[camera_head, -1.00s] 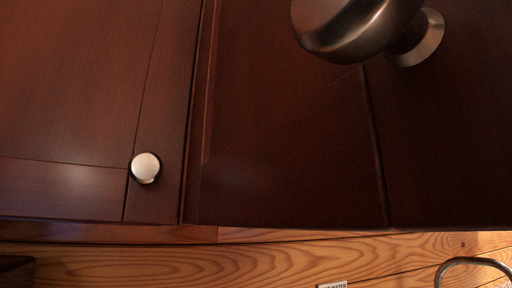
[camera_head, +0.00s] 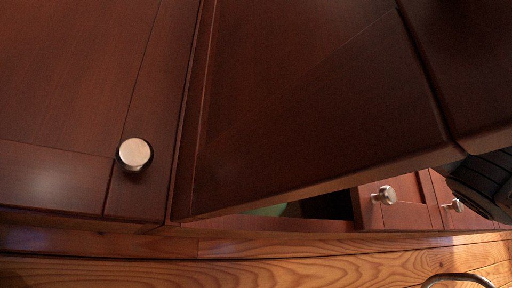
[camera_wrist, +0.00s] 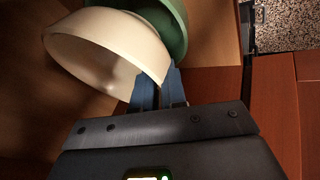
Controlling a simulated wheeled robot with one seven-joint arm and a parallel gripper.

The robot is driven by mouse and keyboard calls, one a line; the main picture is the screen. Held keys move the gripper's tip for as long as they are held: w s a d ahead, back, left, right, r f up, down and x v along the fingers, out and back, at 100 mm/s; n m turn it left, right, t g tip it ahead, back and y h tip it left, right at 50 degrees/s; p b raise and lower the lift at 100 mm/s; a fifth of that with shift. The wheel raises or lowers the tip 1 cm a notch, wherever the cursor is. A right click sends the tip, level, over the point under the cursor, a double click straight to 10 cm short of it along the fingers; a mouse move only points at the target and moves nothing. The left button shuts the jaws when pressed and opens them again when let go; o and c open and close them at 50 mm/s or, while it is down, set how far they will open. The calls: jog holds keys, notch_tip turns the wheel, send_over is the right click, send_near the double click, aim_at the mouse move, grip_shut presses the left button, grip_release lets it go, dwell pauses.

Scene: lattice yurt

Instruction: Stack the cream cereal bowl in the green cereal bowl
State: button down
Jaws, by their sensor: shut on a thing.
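The cream cereal bowl (camera_wrist: 108,48) is tilted in the wrist view, with its rim between the blue fingers of my gripper (camera_wrist: 158,88). My gripper is shut on that rim. The green cereal bowl (camera_wrist: 172,22) shows behind and beyond the cream bowl at the top edge, partly hidden by it and cut off by the frame. I cannot tell whether the two bowls touch. In the head view a patch of green shows in the gap below a door, too small to name. The cream bowl does not show there.
A dark red cabinet door (camera_head: 300,110) fills much of the head view and stands ajar. Another door with a round knob (camera_head: 134,154) is at left. Drawer fronts with knobs (camera_head: 384,195) show beyond the gap. A speckled counter (camera_wrist: 284,24) is at upper right in the wrist view.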

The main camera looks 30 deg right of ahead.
jog(key=shift+f, duration=0.35)
jog(key=c, duration=1.2)
grip_release()
jog(key=w+v, duration=0.1)
jog(key=v, duration=0.5)
jog(key=s+d, duration=0.1)
jog(key=s, duration=0.2)
jog(key=s+d, duration=0.2)
jog(key=s, duration=0.2)
jog(key=s+d+b, duration=0.1)
jog(key=s, duration=0.3)
jog(key=shift+s+d+r, duration=0.25)
jog(key=shift+d, duration=0.05)
